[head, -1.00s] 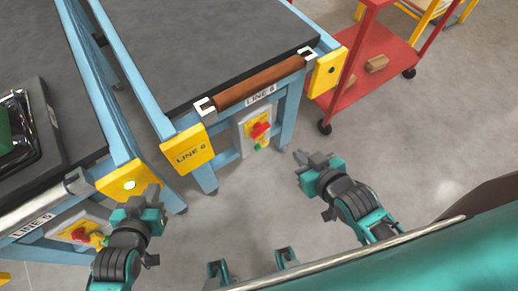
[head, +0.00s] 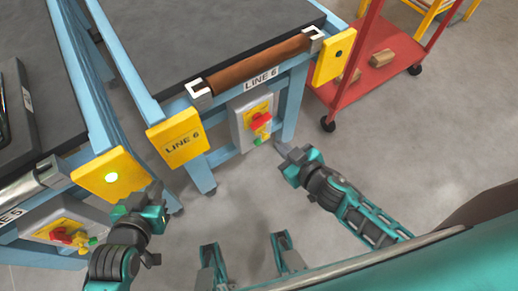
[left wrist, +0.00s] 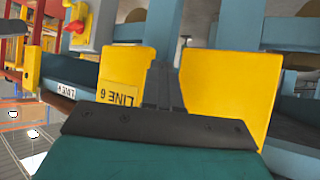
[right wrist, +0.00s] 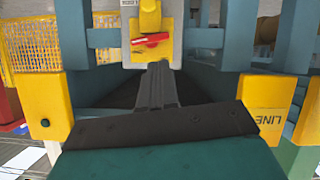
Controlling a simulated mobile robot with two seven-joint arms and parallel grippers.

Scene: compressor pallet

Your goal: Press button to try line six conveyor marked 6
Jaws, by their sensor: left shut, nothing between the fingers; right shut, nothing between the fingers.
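The line 6 conveyor (head: 230,60) has a "LINE 6" label under its brown roller. Its grey control box (head: 240,125) carries a red switch (head: 261,121) on yellow and a green button (head: 258,141) below it. My right gripper (head: 282,150) is shut and empty, its tip just right of and slightly below the green button; contact cannot be told. In the right wrist view the shut fingers (right wrist: 158,75) point toward the box and red switch (right wrist: 150,40); the green button does not show. My left gripper (head: 155,192) is shut and empty near the line 5 corner.
Line 5's control box (head: 65,235) is at lower left. A red cart (head: 375,70) stands right.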

